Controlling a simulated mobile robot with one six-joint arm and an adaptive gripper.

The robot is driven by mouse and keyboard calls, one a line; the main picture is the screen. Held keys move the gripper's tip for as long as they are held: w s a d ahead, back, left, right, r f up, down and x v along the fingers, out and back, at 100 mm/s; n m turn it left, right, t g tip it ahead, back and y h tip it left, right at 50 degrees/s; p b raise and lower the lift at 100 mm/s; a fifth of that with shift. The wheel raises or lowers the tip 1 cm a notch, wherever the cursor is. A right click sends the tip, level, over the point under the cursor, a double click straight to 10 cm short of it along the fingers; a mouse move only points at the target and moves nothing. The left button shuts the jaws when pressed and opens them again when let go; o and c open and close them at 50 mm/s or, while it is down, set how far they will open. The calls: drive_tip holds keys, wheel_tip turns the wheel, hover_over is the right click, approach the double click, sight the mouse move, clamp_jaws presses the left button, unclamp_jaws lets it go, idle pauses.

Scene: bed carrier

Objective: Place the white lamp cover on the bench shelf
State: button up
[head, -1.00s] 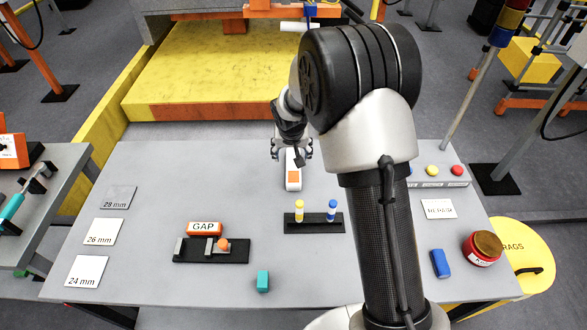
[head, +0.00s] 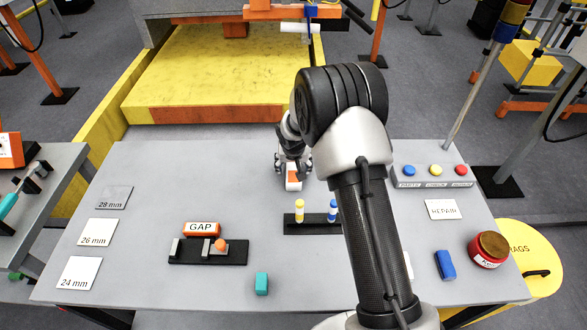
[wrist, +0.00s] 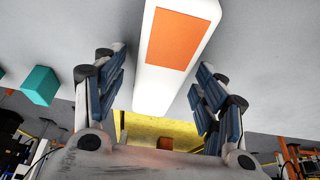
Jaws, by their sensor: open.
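A long white piece with an orange patch, likely the white lamp cover (head: 293,186), lies on the grey bench (head: 150,200) beyond the peg block. My gripper (head: 293,167) is over its far end, pointing down. In the wrist view the white piece (wrist: 151,92) runs between the two open fingers of my gripper (wrist: 160,65). Gaps show on both sides, so the fingers do not grip it. My gripper hides its far end in the head view. I cannot make out a part that is clearly the bench shelf.
A black block with yellow and blue pegs (head: 300,226) stands just in front. A GAP gauge (head: 202,229), a teal block (head: 262,284), a blue block (head: 444,265) and a red jar (head: 488,249) are on the bench. A button box (head: 432,177) is at right. The left middle is clear.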

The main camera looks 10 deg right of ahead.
sight(293, 166)
drive_tip(key=c, duration=1.2)
drive_tip(key=shift+o, duration=0.2)
drive_tip(key=shift+r, duration=0.2)
wheel_tip(293, 166, up, 20)
drive_tip(key=p, duration=0.5)
drive_tip(key=s+f+n, duration=0.1)
drive_tip(key=s+f, duration=0.2)
drive_tip(key=s, duration=0.8)
drive_tip(key=s+f+n, duration=0.1)
drive_tip(key=s+f, duration=0.3)
drive_tip(key=s, duration=0.6)
drive_tip(key=shift+s+y+b, duration=0.4)
